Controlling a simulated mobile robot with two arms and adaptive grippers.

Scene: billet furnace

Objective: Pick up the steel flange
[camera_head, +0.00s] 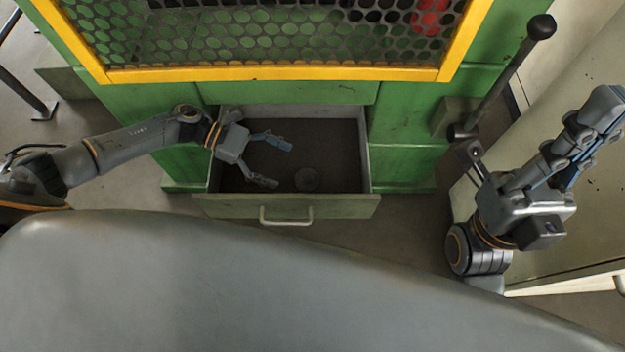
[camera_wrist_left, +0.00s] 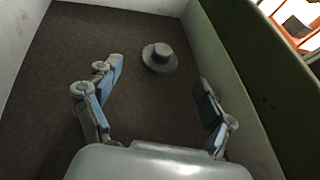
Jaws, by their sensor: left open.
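The steel flange (camera_head: 307,180) is a small grey round piece lying on the dark floor of the open drawer (camera_head: 290,207), near its front. In the left wrist view the flange (camera_wrist_left: 159,58) shows a wide rim with a raised hub and lies beyond the fingertips, between their lines. My left gripper (camera_head: 280,163) is open and empty, over the drawer, to the left of the flange. Its fingers also show in the left wrist view (camera_wrist_left: 158,85), apart from the flange. My right gripper (camera_head: 545,165) is at the right of the head view, away from the drawer; its fingers point up and to the right.
The drawer's walls and front panel with a handle (camera_head: 287,218) surround the flange closely. The green furnace cabinet (camera_head: 408,135) with a yellow-framed mesh (camera_head: 260,73) stands behind. A black-knobbed lever (camera_head: 505,75) and a pale cabinet (camera_head: 590,150) are at the right.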

